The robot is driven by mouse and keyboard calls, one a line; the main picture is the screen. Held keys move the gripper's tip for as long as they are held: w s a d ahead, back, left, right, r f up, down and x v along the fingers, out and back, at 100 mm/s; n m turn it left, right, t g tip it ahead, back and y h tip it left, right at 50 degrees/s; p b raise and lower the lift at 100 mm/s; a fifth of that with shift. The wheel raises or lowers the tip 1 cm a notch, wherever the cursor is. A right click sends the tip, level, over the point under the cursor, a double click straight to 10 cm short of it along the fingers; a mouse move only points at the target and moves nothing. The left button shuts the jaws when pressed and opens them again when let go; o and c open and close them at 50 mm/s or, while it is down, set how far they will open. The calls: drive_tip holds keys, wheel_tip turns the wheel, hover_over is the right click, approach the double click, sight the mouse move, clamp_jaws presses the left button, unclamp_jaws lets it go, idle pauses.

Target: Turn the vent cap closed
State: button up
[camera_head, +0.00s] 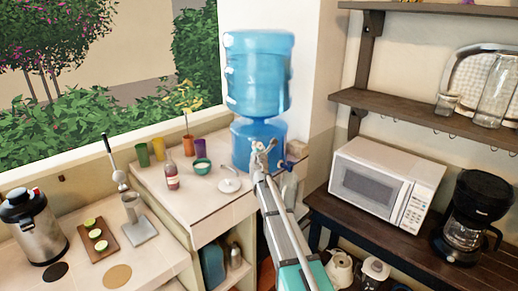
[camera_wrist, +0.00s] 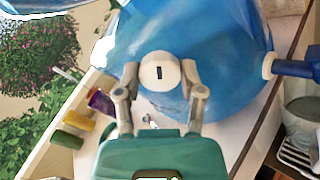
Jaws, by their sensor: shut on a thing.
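The vent cap (camera_wrist: 160,72) is a white round knob with a short dark slot, on the blue water container (camera_wrist: 225,70) in the wrist view. The slot runs upright in that picture. My gripper (camera_wrist: 160,80) has one grey finger on each side of the cap and is shut on it. In the head view my gripper (camera_head: 263,152) is at the front of the lower blue container (camera_head: 243,135), below the big blue bottle (camera_head: 258,75). There the cap is hard to make out behind the fingers.
A blue tap (camera_head: 286,165) sticks out right of my gripper. On the counter to the left are a green bowl (camera_head: 202,167), a white lid (camera_head: 229,185), a red bottle (camera_head: 171,177) and several coloured cups. A microwave (camera_head: 384,182) stands at right.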

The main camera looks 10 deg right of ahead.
drive_tip(key=m, duration=0.5)
drive_tip(key=shift+m, duration=0.3)
drive_tip(key=m, duration=0.5)
idle(0.4)
drive_tip(key=o, duration=1.2)
drive_tip(key=shift+c, duration=0.2)
drive_tip(key=s+a, duration=0.1)
drive_tip(key=s, duration=1)
drive_tip(key=shift+s+a, duration=0.4)
